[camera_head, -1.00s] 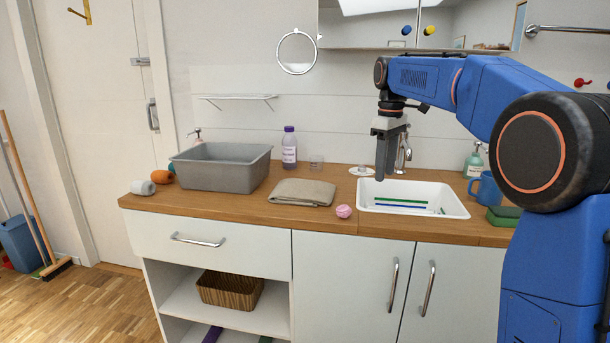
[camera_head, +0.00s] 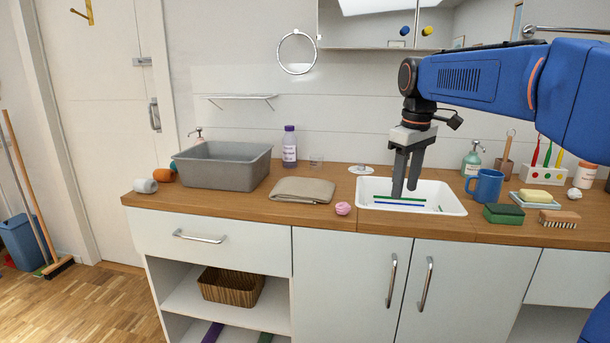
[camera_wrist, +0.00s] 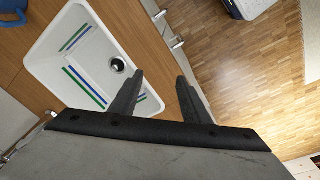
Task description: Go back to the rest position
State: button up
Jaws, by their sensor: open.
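My gripper (camera_head: 407,193) hangs fingers-down above the white sink (camera_head: 455,208) in the head view. In the wrist view the gripper (camera_wrist: 160,88) has its two dark fingers apart with nothing between them. The sink (camera_wrist: 45,70) lies below and to the left of the fingers there, with a dark drain and green and blue stripes inside. The drawer (camera_head: 210,240) under the left part of the counter is closed, its front flush with the cabinet.
On the wooden counter (camera_head: 250,205) stand a grey basin (camera_head: 222,170), a folded cloth (camera_head: 303,190), a pink ball (camera_head: 343,208) and a purple-capped bottle (camera_head: 289,147). Right of the sink are a blue mug (camera_head: 486,186), a green sponge (camera_head: 503,214) and a brush (camera_head: 559,218).

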jog(key=s+d+f+m+t, duration=0.1)
jog(key=s+f+m, duration=0.1)
jog(key=s+f, duration=0.4)
jog(key=s+d+f+m+t, duration=0.1)
jog(key=s+f+m, duration=0.2)
jog(key=s+f, duration=0.4)
jog(key=s+d+f+m+t, duration=0.1)
jog(key=s+f, duration=0.6)
jog(key=s, duration=1.1)
jog(key=shift+s+d+m+t, duration=0.3)
jog(key=shift+d+m, duration=0.25)
jog(key=shift+m, duration=0.25)
